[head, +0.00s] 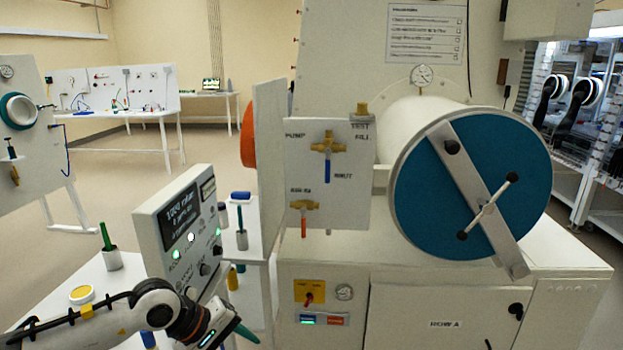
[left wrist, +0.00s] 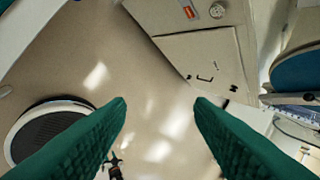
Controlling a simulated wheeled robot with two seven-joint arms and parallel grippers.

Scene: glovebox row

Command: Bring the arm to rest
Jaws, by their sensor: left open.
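My left arm comes in from the lower left of the head view, and its gripper (head: 240,332) is low in front of the small control box. One green fingertip shows there, pointing right and down. In the left wrist view the two green fingers of this gripper (left wrist: 160,103) stand wide apart with nothing between them. Bare floor shows behind the gap. My right gripper is in neither view.
A control box (head: 178,222) with a lit screen stands just above my left gripper. The white cabinet (head: 400,308) stands to its right, carrying a valve panel (head: 350,200) and a blue round door (head: 420,205). A green-handled tool in a cup (head: 112,259) and a yellow-topped jar (head: 82,294) are nearby.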

